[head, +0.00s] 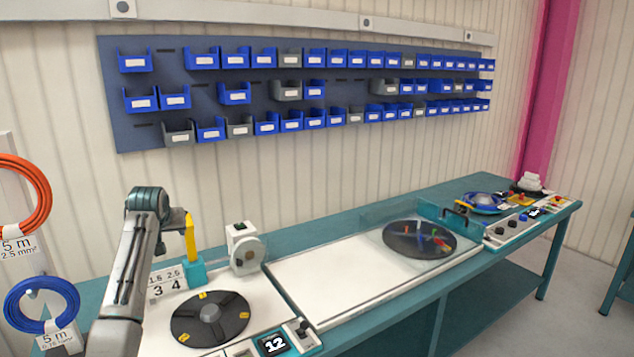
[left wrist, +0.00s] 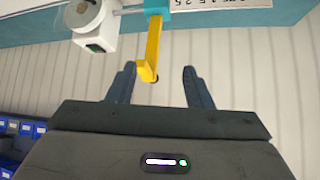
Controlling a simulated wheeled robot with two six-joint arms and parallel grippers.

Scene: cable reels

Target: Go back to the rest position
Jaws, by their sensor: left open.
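My left arm rises at the left of the head view, bent over near the bench's left end. My left gripper (left wrist: 159,72) shows in the left wrist view with its two dark fingers apart and nothing held between them. In that view a yellow arm (left wrist: 153,45) on a teal block reaches toward the gap between the fingertips; I cannot tell if it touches. In the head view the yellow arm (head: 190,235) stands just right of my left wrist, and the fingers are not clear there. My right gripper is in neither view.
The bench holds a black turntable (head: 210,318), a white measuring device (head: 246,250), a second black disc (head: 419,239) behind a clear guard and a blue coil (head: 484,203). Orange (head: 22,195) and blue (head: 42,305) cable coils hang at left. Blue bins (head: 235,94) line the wall.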

